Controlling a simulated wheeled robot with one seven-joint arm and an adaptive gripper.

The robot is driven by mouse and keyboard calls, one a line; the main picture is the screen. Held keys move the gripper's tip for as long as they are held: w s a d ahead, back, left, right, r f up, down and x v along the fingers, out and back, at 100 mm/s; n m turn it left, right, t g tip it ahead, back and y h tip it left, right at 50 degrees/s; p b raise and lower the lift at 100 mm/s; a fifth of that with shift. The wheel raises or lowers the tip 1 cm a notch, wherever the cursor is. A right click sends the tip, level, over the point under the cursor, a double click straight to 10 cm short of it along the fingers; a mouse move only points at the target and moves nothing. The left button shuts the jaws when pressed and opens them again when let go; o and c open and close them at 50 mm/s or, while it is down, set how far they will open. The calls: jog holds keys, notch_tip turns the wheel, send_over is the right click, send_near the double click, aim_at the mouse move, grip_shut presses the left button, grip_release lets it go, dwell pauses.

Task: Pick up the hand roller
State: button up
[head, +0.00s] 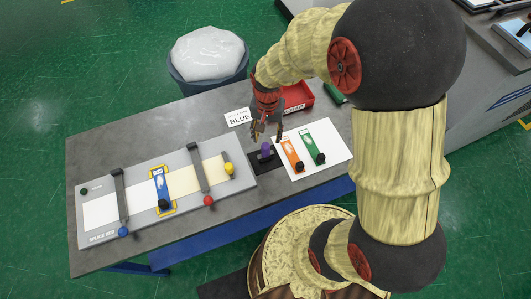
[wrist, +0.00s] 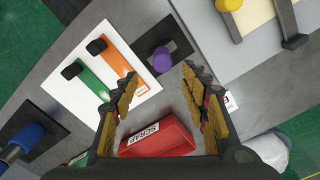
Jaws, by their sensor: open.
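My gripper (head: 266,132) is open and empty above the table, its fingers pointing down; its two fingers also show in the wrist view (wrist: 148,85). A tool with a blue handle (wrist: 24,138), which looks like the hand roller, lies on a black pad at the left edge of the wrist view. It is partly cut off there, well to the left of the fingers, and my arm hides it in the head view. A purple knob (head: 267,149) stands on another black pad (head: 256,167) close to my gripper; it also shows ahead of the fingers in the wrist view (wrist: 162,59).
A white card (head: 333,147) holds orange and green strips with black knobs. A red scrap tray (head: 302,94) lies behind my gripper. The splice bed (head: 98,236) with clamps and a blue strip fills the table's left. A bin (head: 207,55) stands behind the table.

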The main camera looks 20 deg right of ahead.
aim_at(266, 145)
jog(key=f, duration=0.5)
jog(key=f+b, duration=0.1)
jog(key=f, duration=0.1)
jog(key=shift+s+a+f, duration=0.15)
jog(key=shift+a+f, duration=0.1)
jog(key=shift+a, duration=0.1)
jog(key=c, duration=1.2)
grip_shut()
